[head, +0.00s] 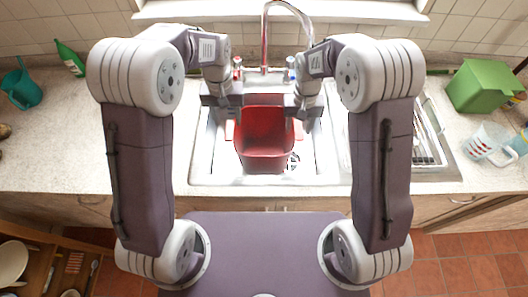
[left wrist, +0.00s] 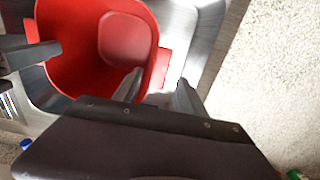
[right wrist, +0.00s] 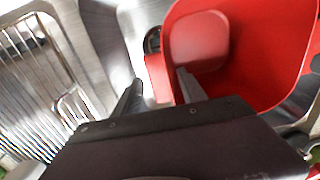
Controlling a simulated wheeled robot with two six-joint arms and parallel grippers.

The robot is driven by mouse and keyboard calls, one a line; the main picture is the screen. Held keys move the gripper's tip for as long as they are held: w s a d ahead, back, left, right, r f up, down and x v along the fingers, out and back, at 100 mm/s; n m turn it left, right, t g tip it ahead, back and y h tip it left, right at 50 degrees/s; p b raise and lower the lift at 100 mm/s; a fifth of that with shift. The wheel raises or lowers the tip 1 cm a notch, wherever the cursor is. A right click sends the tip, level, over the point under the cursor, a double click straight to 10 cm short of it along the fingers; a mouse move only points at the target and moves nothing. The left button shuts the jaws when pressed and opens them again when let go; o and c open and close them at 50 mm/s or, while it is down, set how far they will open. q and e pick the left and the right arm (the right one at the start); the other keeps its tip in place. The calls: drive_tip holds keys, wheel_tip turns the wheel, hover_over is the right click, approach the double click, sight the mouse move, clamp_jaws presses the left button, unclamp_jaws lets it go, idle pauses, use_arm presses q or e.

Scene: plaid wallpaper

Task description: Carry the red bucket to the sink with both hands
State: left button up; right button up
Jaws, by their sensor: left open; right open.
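The red bucket (head: 265,142) sits upright in the sink basin (head: 320,165) below the tap. Its empty inside shows in the left wrist view (left wrist: 72,55) and the right wrist view (right wrist: 255,70). My left gripper (head: 232,120) is open at the bucket's left rim. In the left wrist view one finger lies over the bucket's inside and the other outside, with the rim between them. My right gripper (head: 297,120) is open at the right rim, its fingers likewise on either side of it. I cannot tell whether any finger touches the bucket.
The tap (head: 265,40) rises behind the bucket. A wire dish rack (head: 427,135) stands right of the sink. A teal watering can (head: 20,88) and a green bottle (head: 70,58) are left. The left counter is mostly clear.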

use_arm(q)
wheel_tip(320, 180, up, 8)
drive_tip(key=shift+f, duration=0.25)
use_arm(e)
wheel_tip(320, 180, up, 12)
use_arm(q)
drive_tip(key=shift+s, duration=0.1)
idle(0.5)
